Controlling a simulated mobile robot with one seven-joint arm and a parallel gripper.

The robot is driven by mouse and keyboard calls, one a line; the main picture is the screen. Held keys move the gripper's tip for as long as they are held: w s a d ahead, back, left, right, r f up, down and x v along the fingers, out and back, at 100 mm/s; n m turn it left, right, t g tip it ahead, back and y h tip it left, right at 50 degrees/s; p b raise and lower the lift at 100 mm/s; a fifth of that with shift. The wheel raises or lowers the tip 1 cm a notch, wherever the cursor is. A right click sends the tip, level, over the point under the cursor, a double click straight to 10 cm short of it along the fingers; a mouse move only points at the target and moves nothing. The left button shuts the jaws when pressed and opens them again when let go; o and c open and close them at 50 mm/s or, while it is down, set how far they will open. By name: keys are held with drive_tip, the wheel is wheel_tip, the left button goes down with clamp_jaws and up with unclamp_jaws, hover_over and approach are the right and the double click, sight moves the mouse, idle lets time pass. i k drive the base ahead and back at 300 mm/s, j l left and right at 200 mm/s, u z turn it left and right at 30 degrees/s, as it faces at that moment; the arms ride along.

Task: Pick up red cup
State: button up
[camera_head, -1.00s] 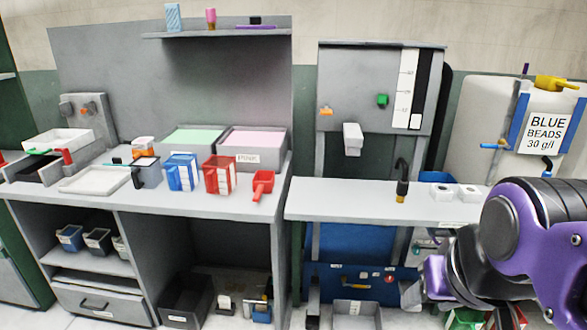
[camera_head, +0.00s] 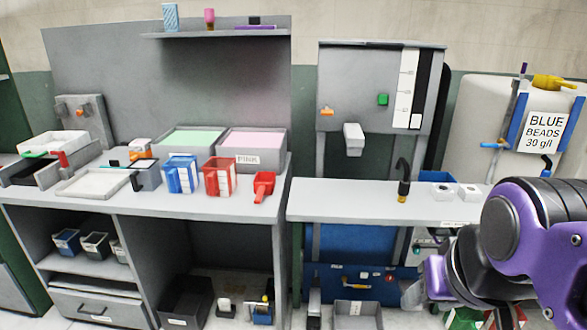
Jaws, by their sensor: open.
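The red cup (camera_head: 211,181) is a squarish red container with white stripes on its side. It stands upright on the left grey bench, between a similar blue cup (camera_head: 173,180) and a red scoop (camera_head: 264,184). The blue cup is close on its left and the scoop is a short way to its right. My gripper (camera_head: 412,294) is at the lower right, low in front of the right bench, partly hidden by my own purple arm. It is open and far from the red cup. Its fingertips are hard to make out.
Bins with green (camera_head: 188,140) and pink (camera_head: 254,143) contents stand behind the cups. A white tray (camera_head: 93,184) lies to the left. The right bench (camera_head: 345,200) has a black tap (camera_head: 403,178); its left part is clear. A blue-beads tank (camera_head: 478,115) stands at right.

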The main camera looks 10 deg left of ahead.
sight(219, 174)
drive_tip(key=j+z, duration=0.2)
drive_tip(key=j, duration=0.4)
drive_tip(key=j+z, duration=0.2)
drive_tip(key=j, duration=0.4)
drive_tip(key=k+j+z, duration=0.15)
drive_tip(key=j, duration=0.45)
drive_tip(key=k+j+z, duration=0.2)
drive_tip(key=j, duration=0.4)
drive_tip(key=i, duration=0.1)
